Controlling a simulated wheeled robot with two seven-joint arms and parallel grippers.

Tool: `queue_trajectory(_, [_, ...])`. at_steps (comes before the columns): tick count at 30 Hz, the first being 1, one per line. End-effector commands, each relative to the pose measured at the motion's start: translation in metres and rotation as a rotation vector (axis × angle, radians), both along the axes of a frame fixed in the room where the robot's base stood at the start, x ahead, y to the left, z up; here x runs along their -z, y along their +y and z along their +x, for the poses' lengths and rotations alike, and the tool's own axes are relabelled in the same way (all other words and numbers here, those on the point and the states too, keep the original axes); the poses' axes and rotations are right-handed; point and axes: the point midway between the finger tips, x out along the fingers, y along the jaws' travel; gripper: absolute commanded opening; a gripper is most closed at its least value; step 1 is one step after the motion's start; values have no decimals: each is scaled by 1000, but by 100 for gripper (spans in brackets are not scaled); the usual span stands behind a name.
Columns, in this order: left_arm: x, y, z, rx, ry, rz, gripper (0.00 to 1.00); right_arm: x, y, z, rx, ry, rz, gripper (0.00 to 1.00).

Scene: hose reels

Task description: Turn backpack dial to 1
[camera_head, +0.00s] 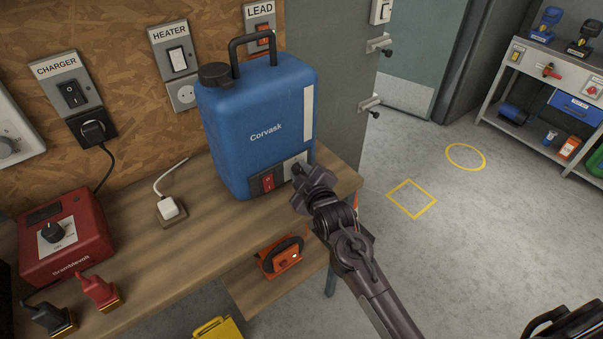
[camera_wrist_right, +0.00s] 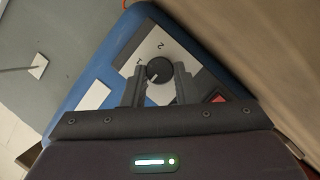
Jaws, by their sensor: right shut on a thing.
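The blue Corvask backpack tank (camera_head: 262,125) stands upright on the wooden bench, with a black cap and a black top handle. Its lower front carries a red switch (camera_head: 268,183) and a pale dial plate (camera_head: 296,163). In the right wrist view, the black dial (camera_wrist_right: 159,70) sits on the pale plate, with marks 1 and 2 beside it. A light pointer line seems to lie on the knob's lower left. My right gripper (camera_head: 302,178) is at the dial, and its fingers (camera_wrist_right: 160,84) are closed around the knob.
A red charger box (camera_head: 65,238) and plugs stand at the bench's left. Wall switches are behind. Open floor lies to the right, before a shelf bench.

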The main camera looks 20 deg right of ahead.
Motion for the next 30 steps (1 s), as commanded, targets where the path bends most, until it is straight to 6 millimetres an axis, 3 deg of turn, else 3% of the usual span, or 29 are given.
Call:
queue_trajectory(14, [-18,0,0,0,0,0,36,-5,-1,0,0,38,99,3])
queue_trajectory(30, [-74,0,0,1,-1,0,36,-8,-6,2,0,201,549,3])
